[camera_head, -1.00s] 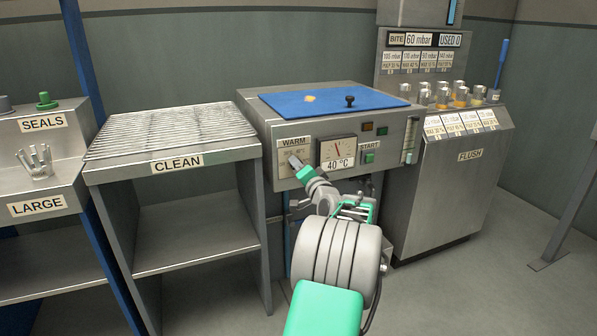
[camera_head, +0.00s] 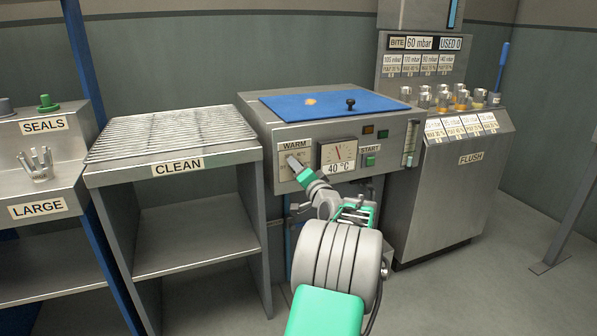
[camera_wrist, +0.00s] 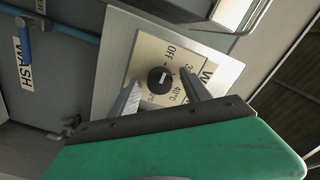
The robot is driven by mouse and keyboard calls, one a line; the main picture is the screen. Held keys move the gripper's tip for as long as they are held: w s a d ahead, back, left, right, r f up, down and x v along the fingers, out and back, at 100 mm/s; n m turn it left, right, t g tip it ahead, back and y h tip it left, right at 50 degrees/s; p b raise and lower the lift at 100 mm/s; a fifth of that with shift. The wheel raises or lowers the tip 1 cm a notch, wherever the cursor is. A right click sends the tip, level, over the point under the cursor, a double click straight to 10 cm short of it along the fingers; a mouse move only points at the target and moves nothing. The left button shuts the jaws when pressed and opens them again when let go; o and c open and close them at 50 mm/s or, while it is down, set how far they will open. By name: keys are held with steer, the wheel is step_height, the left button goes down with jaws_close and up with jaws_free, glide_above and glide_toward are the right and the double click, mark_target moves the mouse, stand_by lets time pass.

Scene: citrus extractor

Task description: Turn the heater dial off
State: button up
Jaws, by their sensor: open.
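The heater dial (camera_wrist: 159,80) is a round black knob with a pale pointer mark, on a cream plate (camera_wrist: 150,52) marked OFF, 35 and 40 °C in the wrist view. In the head view the plate, labelled WARM (camera_head: 294,145), is on the front of the steel heater unit (camera_head: 262,125), and my gripper largely hides the dial. My gripper (camera_wrist: 160,95) is open, with one finger on each side of the dial. I cannot tell whether either finger touches it. The gauge (camera_head: 338,152) beside it reads 40 °C.
A START button (camera_head: 370,160) and indicator lights are right of the gauge. A blue mat (camera_head: 330,103) with a black knob tops the unit. The CLEAN rack (camera_head: 170,130) stands left, the FLUSH cabinet (camera_head: 450,195) right. A blue pipe (camera_wrist: 65,32) shows in the wrist view.

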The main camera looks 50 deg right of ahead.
steer(key=p+v, duration=0.2)
steer(key=v, duration=0.5)
steer(key=shift+s+a, duration=0.2)
steer(key=shift+s, duration=0.15)
steer(key=shift+w, duration=0.1)
